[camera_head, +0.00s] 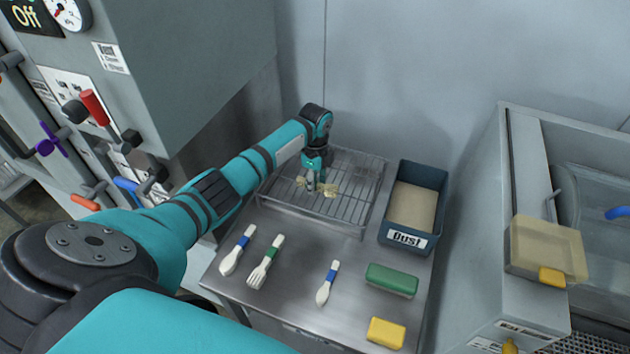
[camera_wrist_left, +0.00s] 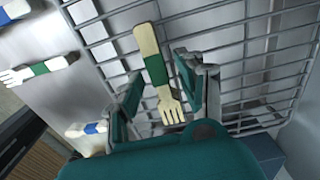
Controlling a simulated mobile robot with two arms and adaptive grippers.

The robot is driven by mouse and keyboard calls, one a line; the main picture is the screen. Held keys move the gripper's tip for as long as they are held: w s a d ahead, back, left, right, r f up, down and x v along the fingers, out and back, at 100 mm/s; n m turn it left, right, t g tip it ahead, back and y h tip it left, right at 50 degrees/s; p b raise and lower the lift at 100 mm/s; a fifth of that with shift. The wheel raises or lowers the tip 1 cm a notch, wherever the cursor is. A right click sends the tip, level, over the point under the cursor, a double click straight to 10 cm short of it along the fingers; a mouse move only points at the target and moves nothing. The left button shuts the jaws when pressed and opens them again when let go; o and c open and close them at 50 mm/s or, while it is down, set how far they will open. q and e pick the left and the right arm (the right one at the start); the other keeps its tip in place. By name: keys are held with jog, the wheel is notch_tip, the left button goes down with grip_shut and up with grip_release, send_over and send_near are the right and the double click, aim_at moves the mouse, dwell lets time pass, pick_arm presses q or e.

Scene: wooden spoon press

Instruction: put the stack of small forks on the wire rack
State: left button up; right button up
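The wire rack (camera_head: 364,192) stands at the back of the metal table. My left gripper (camera_head: 314,188) points down over its middle. Pale pieces (camera_head: 330,191) show beside the fingertips in the head view, too small to make out. In the left wrist view a small pale fork (camera_wrist_left: 160,72) with a green band lies over the rack's bars (camera_wrist_left: 245,62). It is between the fingers of my left gripper (camera_wrist_left: 166,98), with a gap on each side; the fingers are open. I see only the top fork and cannot tell how many lie under it. My right gripper is not in view.
On the table in front lie a spoon (camera_head: 235,256) with a blue band, a larger fork (camera_head: 263,266) with a green band and a smaller spoon (camera_head: 327,285). A green block (camera_head: 392,280), a yellow block (camera_head: 386,332) and a dark blue bin (camera_head: 393,235) are at the right.

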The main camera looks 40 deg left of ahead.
pick_arm(q)
jog(key=shift+r, duration=0.2)
notch_tip(320, 180, up, 12)
jog(key=b, duration=0.1)
jog(key=shift+b, duration=0.4)
